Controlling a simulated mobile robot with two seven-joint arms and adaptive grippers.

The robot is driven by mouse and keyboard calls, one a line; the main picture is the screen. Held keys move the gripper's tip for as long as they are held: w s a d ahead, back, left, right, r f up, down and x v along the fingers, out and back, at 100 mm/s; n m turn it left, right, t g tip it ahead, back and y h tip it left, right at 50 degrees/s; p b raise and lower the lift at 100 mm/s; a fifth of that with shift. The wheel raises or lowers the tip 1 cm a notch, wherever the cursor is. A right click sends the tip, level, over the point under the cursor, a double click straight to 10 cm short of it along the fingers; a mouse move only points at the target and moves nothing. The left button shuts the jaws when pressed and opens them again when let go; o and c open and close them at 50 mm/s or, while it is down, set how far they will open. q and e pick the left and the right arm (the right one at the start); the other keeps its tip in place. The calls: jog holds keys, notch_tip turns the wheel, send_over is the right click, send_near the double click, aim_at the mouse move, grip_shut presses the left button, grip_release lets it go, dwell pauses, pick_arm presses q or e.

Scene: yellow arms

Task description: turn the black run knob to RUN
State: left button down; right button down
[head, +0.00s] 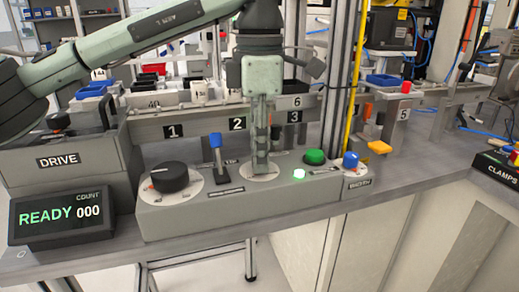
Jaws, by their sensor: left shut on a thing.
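A grey control panel (210,213) stands on the bench. My left gripper (261,168) points straight down over a white round dial plate (272,177) in the middle of the panel. It is shut on a knob at the centre of this dial; the fingers hide the knob, so its colour and pointer cannot be read. Another large black knob (169,177) sits on a dial at the panel's left end, apart from the gripper. A dark display (61,216) reads READY and COUNT 000. My right gripper is not in view.
A blue-topped lever (216,150) stands left of my gripper. A green button (314,157), a lit green lamp (299,175) and a blue knob (351,160) are to its right. A grey post (340,80) rises behind. A CLAMPS box (496,170) is at the far right.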

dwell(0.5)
pick_arm(q)
jog(key=c, duration=1.3)
grip_release()
jog(key=shift+r, duration=0.15)
notch_tip(320, 180, up, 12)
jog(key=shift+f, duration=0.1)
